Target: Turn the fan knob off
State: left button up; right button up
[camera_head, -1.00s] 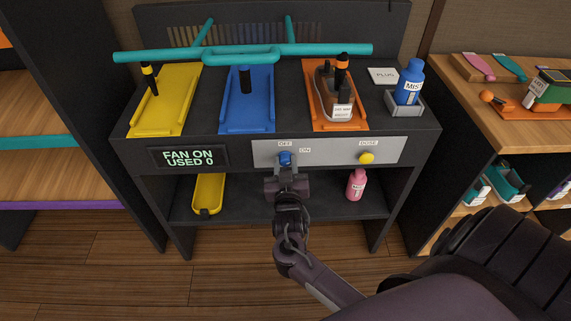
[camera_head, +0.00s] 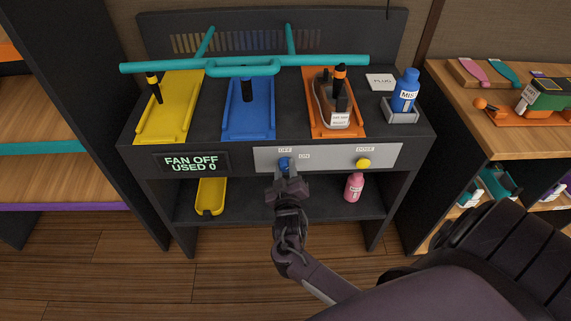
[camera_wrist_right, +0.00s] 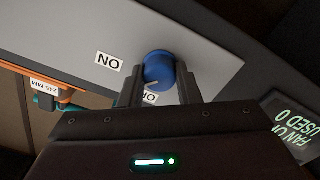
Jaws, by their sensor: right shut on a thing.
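The blue fan knob (camera_head: 285,162) sits on the grey front panel, below the OFF label (camera_head: 285,150) and left of the ON label (camera_head: 304,156). The display (camera_head: 192,162) reads "FAN OFF USED 0". My right gripper (camera_head: 286,172) is at the panel, shut on the knob from the front. In the right wrist view the round blue knob (camera_wrist_right: 159,70) with a pale mark sits between my fingers (camera_wrist_right: 160,88), and the OFF label is partly hidden. My left gripper is not in view.
The yellow dose button (camera_head: 363,163) is right of the knob. A pink bottle (camera_head: 354,187) and a yellow tray (camera_head: 210,197) stand on the lower shelf. A teal rail (camera_head: 200,68) crosses above the yellow, blue and orange trays. A blue bottle (camera_head: 405,92) stands at the right.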

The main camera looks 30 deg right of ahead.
jog(key=shift+r+n+p, duration=0.2)
jog(key=shift+n+p, duration=0.15)
jog(key=shift+n, duration=0.25)
jog(key=shift+n+p, duration=0.3)
jog(key=shift+n, duration=0.1)
jog(key=n+p, duration=0.1)
jog(key=n, duration=0.1)
jog(key=shift+n+p, duration=0.3)
jog(key=shift+n, duration=0.1)
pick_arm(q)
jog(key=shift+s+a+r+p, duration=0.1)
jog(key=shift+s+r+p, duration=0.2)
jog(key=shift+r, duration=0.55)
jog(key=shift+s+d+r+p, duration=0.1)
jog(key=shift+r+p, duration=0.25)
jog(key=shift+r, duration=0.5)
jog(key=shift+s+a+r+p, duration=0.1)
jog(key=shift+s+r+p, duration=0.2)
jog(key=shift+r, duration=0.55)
pick_arm(e)
jog(key=shift+f+n, duration=0.15)
jog(key=shift+n, duration=1.75)
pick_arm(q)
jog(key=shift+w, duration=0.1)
pick_arm(e)
jog(key=shift+f, duration=0.1)
jog(key=o, duration=1)
jog(key=shift+s+a, duration=0.1)
